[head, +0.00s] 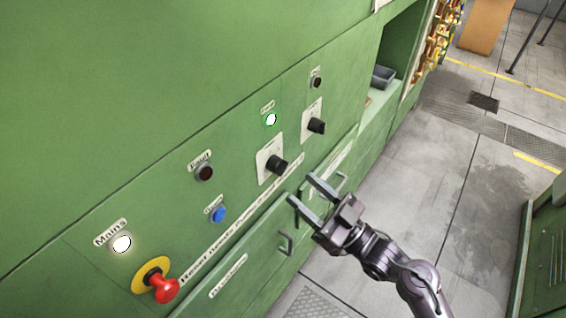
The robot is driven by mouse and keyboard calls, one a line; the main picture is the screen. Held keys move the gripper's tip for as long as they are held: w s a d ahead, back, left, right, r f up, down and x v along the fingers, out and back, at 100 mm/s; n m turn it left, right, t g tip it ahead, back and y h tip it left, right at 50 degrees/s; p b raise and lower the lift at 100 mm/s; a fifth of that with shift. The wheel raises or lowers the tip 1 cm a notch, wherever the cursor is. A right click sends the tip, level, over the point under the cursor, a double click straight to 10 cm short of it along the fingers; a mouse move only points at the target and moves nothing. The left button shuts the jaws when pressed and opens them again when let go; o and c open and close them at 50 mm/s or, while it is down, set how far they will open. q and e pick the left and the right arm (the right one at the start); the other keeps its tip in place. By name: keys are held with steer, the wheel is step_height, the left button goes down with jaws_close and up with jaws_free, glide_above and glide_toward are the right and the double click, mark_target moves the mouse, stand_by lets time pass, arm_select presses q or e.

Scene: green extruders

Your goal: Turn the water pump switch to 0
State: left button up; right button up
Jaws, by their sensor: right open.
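Two black rotary switches on white plates are on the green panel: a nearer switch (277,164) and a farther switch (316,125). Their labels are too small to read, so I cannot tell which is the water pump switch or which position each knob points to. My right gripper (303,188) is open and empty, its two fingers pointing up and left toward the panel. In the picture it is just below and right of the nearer switch; it appears apart from it. My left gripper is out of view.
The panel also has a lit white Mains lamp (121,243), a red emergency stop button (162,286), a blue button (218,215), a dark lamp (204,172) and a lit green lamp (270,119). Drawer handles (286,243) stick out below. Grey floor (410,190) is open at right.

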mark_target(282, 167)
steer(key=p+x, duration=0.2)
steer(key=x, duration=0.3)
steer(key=shift+w+a+r, duration=0.15)
steer(key=shift+w, duration=0.05)
steer(key=shift+w+a, duration=0.2)
steer(key=shift+a, duration=0.1)
steer(key=shift+c, duration=0.2)
steer(key=c, duration=0.9)
steer(key=shift+w+d+r+n+g+y+b, duration=0.1)
steer(key=shift+w+n+g+y+b, duration=0.1)
steer(key=shift+n+g+b, duration=1.65)
steer(key=shift+w+d+r+n+g+y+b, duration=0.15)
steer(key=shift+n+g+b, duration=0.55)
steer(key=shift+n+b, duration=2.35)
steer(key=shift+w+d+n+g+y+b, duration=0.1)
steer(key=shift+n+g+y+b, duration=0.15)
steer(key=shift+n+g+b, duration=2.1)
steer(key=shift+n+t+p, duration=0.75)
steer(key=shift+n+t, duration=0.3)
steer(key=shift+t, duration=0.05)
